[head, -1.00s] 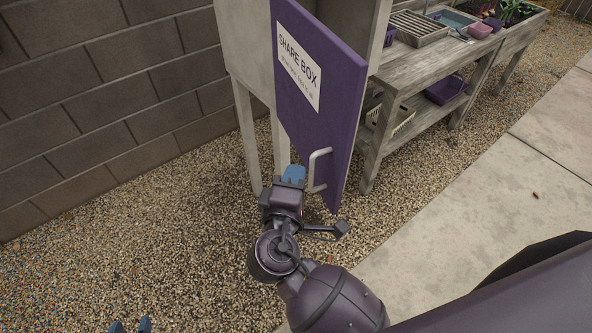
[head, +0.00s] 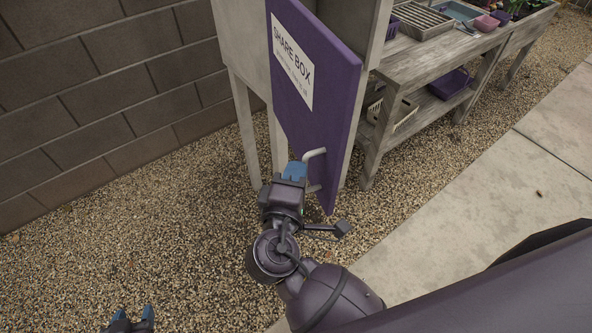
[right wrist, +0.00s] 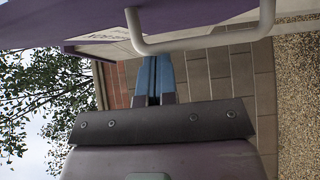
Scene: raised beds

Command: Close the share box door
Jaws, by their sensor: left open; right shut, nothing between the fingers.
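The purple share box door (head: 335,110) stands ajar on the pale wooden share box (head: 238,50), with a white sign and a pale bar handle (head: 316,153). My right gripper (head: 295,170) is shut and empty, its blue fingertips at the handle in the head view. In the right wrist view the shut fingers (right wrist: 153,75) lie just below the looped handle (right wrist: 205,42), with the door (right wrist: 200,14) above. I cannot tell whether they touch it. My left gripper (head: 134,316) is open and empty at the bottom left, over gravel.
A block wall (head: 90,90) runs along the left. A wooden potting bench (head: 425,60) with trays and a purple bin (head: 448,84) stands right of the box. Gravel is clear around the box legs, and a concrete path (head: 480,200) lies to the right.

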